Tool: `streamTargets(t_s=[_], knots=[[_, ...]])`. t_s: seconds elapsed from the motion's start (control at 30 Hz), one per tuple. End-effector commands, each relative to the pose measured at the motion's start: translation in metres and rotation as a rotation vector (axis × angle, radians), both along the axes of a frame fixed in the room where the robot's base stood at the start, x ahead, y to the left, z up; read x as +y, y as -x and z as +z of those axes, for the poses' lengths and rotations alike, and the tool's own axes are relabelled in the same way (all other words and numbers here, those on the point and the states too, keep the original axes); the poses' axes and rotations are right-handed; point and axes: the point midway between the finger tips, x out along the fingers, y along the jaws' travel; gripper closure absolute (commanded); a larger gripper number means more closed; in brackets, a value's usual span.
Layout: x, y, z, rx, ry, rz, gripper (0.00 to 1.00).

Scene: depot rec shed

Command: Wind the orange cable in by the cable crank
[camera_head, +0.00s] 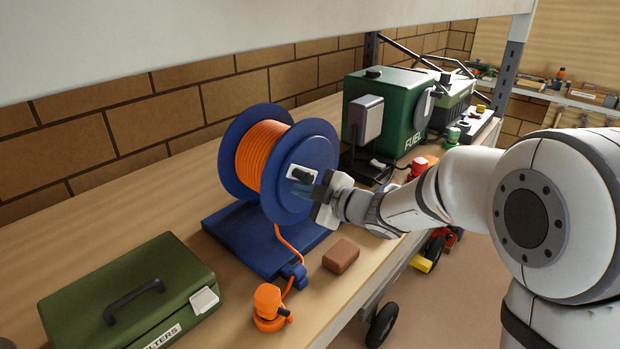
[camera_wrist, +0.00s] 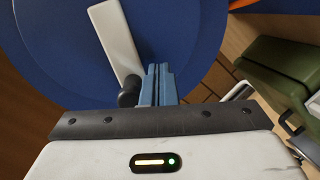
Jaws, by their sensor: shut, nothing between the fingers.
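The blue cable reel (camera_head: 310,150) stands on a blue base on the shelf, with orange cable (camera_head: 262,152) wound on its drum. A strand runs down through a small blue guide (camera_head: 295,274) to an orange plug (camera_head: 268,302). The cable crank, a white arm (camera_wrist: 116,38) with a black knob (camera_wrist: 129,92), is on the reel's near face; it also shows in the head view (camera_head: 293,171). My gripper (camera_wrist: 160,68) has its blue fingers closed together beside the knob, with nothing between them. I cannot tell whether they touch the knob. It also shows in the head view (camera_head: 308,189).
A green filter box (camera_head: 130,290) sits left of the reel. A brown block (camera_head: 341,256) lies near the shelf's front edge. A green fuel tank (camera_head: 398,110) with a grey box stands behind right. An upper shelf (camera_head: 200,45) hangs above.

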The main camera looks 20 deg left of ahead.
Motion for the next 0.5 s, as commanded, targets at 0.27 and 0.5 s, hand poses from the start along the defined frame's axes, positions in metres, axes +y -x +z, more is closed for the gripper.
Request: streamTargets(t_s=[0.27,0.5], knots=[[-0.002,-0.005,0.023,-0.001,0.000,0.000,1.00],[-0.002,-0.005,0.021,0.000,0.000,0.000,1.00]])
